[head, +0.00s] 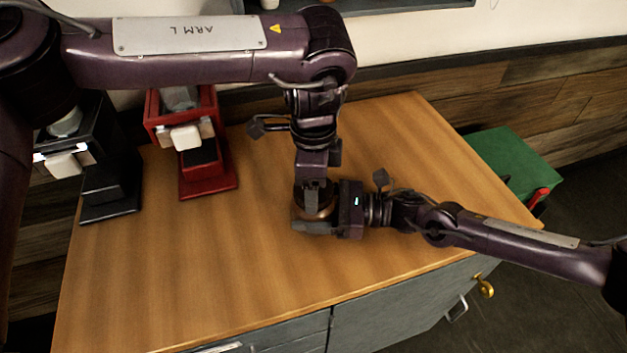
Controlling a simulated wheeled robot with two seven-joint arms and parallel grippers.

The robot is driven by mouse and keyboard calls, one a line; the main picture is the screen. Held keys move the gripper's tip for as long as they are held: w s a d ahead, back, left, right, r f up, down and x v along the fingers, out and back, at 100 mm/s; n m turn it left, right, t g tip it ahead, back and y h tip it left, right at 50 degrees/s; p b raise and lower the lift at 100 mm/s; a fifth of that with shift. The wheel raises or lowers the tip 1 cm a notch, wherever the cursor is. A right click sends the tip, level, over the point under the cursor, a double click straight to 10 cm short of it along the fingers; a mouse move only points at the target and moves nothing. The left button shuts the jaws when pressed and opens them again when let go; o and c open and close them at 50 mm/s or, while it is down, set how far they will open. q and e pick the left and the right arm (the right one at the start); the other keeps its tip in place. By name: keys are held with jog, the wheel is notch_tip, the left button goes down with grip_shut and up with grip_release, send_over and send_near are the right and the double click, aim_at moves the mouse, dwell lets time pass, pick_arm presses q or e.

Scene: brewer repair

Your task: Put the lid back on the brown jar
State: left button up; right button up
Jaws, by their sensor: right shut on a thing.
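The brown jar (322,212) stands on the wooden worktop, mostly hidden by both of my grippers. My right gripper (312,222) comes in from the right and is shut on the jar, with a finger across its near side. My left gripper (313,192) points straight down right over the top of the jar. Its fingertips are at the jar's top, but I cannot tell whether they are open or shut. I cannot make out the lid; the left gripper covers the spot above the jar.
A red machine (208,181) and a black machine (110,190) stand at the left of the worktop (200,275). A green box (515,160) is beyond its right edge.

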pick_arm(q)
jog(key=m, duration=0.6)
jog(key=shift+w+m, duration=0.1)
jog(key=shift+m, duration=0.3)
jog(key=m, duration=0.8)
jog(key=shift+m, duration=0.3)
jog(key=m, duration=0.4)
jog(key=shift+m, duration=0.4)
jog(key=o, duration=1.1)
jog(key=shift+o, duration=0.2)
notch_tip(320, 180, up, 12)
